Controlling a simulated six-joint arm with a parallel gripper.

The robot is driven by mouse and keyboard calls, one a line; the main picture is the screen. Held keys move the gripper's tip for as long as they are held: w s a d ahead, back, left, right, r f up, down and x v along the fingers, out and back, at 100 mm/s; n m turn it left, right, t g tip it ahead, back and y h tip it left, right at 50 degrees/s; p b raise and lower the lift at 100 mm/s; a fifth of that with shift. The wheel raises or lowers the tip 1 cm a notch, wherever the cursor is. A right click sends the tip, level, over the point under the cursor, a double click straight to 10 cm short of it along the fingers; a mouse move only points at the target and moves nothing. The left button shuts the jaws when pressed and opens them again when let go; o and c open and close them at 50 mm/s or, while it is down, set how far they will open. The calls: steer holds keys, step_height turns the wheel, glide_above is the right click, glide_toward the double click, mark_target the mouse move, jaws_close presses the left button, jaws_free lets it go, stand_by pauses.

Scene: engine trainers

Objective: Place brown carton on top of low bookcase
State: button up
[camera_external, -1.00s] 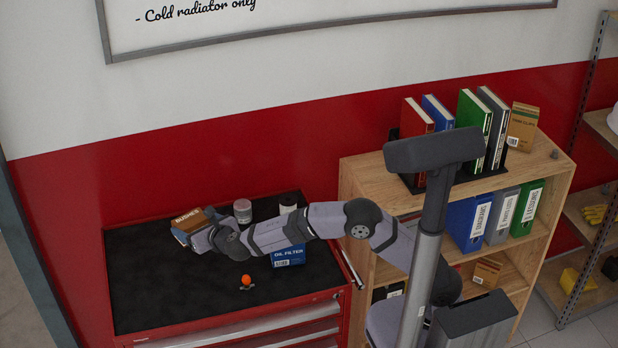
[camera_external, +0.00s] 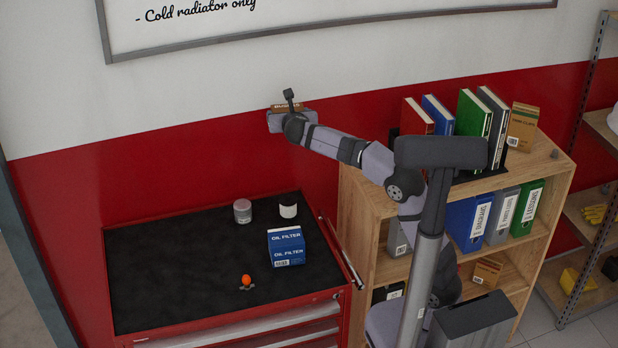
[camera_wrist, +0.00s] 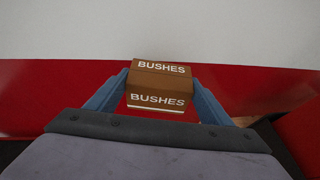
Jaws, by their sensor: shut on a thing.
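The brown carton (camera_wrist: 160,84), lettered "BUSHES", sits between the two blue fingers of my gripper (camera_wrist: 160,90) in the wrist view. My gripper is shut on it. In the external view my gripper (camera_external: 288,116) is raised in front of the red and white wall, above and behind the red tool cabinet. Only a strip of the carton (camera_external: 287,107) shows there; my gripper hides the rest. The low bookcase (camera_external: 372,180) stands to the right of my gripper, partly hidden by my arm. The carton is apart from the bookcase.
The bookcase top holds several upright binders (camera_external: 470,130) and a tan box (camera_external: 522,127). The tool cabinet (camera_external: 160,290) carries a blue oil filter box (camera_external: 287,246), two small jars and an orange-topped item (camera_external: 246,281).

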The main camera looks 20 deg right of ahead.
steer(key=s+d+r+m+g+h, duration=0.1)
steer(key=s+d+r+m+h, duration=0.15)
steer(key=d, duration=0.85)
steer(key=s+d+r+m+h, duration=0.15)
steer(key=s+d, duration=0.25)
steer(key=d, duration=0.8)
steer(key=s+d+f, duration=0.1)
steer(key=s+f, duration=0.2)
steer(key=f, duration=0.3)
steer(key=s+d+f, duration=0.1)
steer(key=s+f, duration=0.2)
steer(key=f, duration=0.3)
steer(key=shift+d+f, duration=0.2)
steer(key=shift+d, duration=0.2)
steer(key=shift+s, duration=0.1)
steer(key=shift+f+b, duration=1.25)
steer(key=shift+f, duration=3.75)
